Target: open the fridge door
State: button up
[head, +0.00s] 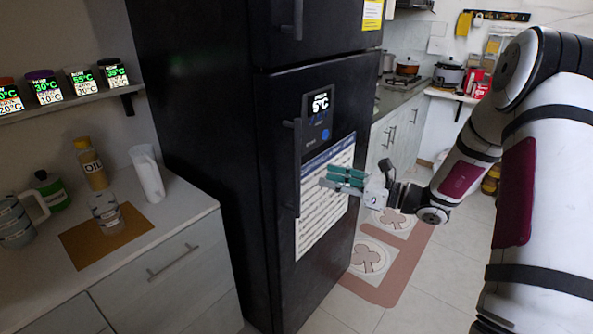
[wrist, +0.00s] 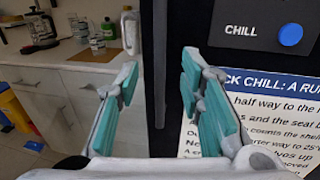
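The tall black fridge (head: 200,110) stands in the middle of the head view, and its lower door (head: 277,260) looks shut. The door's long vertical dark handle (head: 297,165) is on the left part of its front; it also shows in the wrist view (wrist: 159,60). My gripper (head: 326,180) has teal finger pads and is open and empty. In the head view its fingertips are a little right of the handle, with a visible gap. In the wrist view the handle lies between the two fingers (wrist: 160,78). I see no contact.
A counter (head: 185,218) with an oil bottle (head: 91,165), white jug (head: 147,174) and jars stands left of the fridge. A printed sheet (head: 325,205) and a 5°C display (head: 319,104) are on the door. Floor mats (head: 412,238) lie at right. Tiled floor there is open.

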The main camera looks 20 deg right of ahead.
jog(key=x, duration=1)
grip_shut()
